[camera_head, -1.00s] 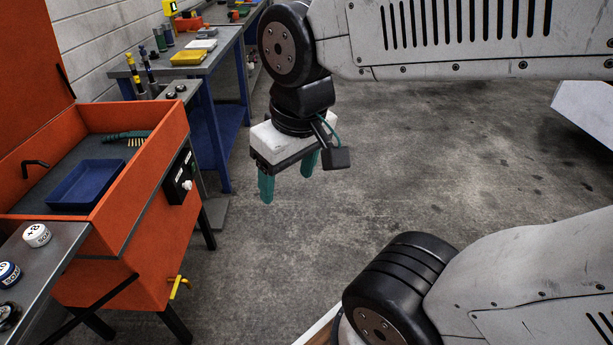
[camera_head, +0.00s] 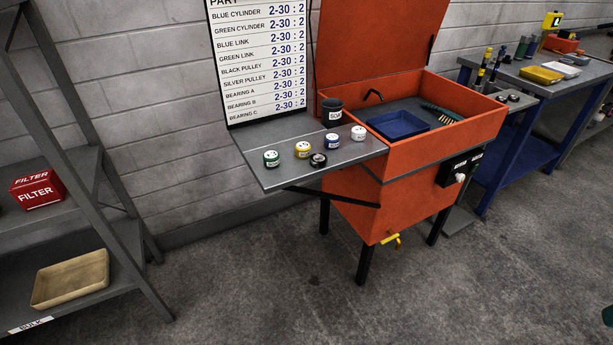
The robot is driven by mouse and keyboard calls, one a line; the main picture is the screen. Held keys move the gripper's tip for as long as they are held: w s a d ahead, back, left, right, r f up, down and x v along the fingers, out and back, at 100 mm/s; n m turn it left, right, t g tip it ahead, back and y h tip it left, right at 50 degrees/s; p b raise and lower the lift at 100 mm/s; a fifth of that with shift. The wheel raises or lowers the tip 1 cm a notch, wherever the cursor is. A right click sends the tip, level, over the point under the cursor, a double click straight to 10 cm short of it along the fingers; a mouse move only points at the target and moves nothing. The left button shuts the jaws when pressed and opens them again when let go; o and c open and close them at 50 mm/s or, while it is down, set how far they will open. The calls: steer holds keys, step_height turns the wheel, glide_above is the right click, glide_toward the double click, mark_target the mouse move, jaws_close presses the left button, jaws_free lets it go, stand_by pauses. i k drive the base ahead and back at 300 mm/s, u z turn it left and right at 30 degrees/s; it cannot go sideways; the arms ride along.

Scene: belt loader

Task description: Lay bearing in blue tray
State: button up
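The blue tray (camera_head: 398,125) lies in the basin of the orange washer cabinet (camera_head: 410,160) and looks empty. Only a bit of a teal finger of my gripper (camera_head: 608,315) shows at the lower right edge, far from the tray. Whether it is open, and whether it holds anything, is hidden.
A brush (camera_head: 441,113) lies beside the tray. A rack at left holds a red filter box (camera_head: 38,190) and a tan bin (camera_head: 71,279). The floor in front is clear.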

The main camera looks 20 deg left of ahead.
mark_target(405, 128)
steer(key=u, duration=0.85)
steer(key=i, duration=0.65)
steer(key=z, duration=0.35)
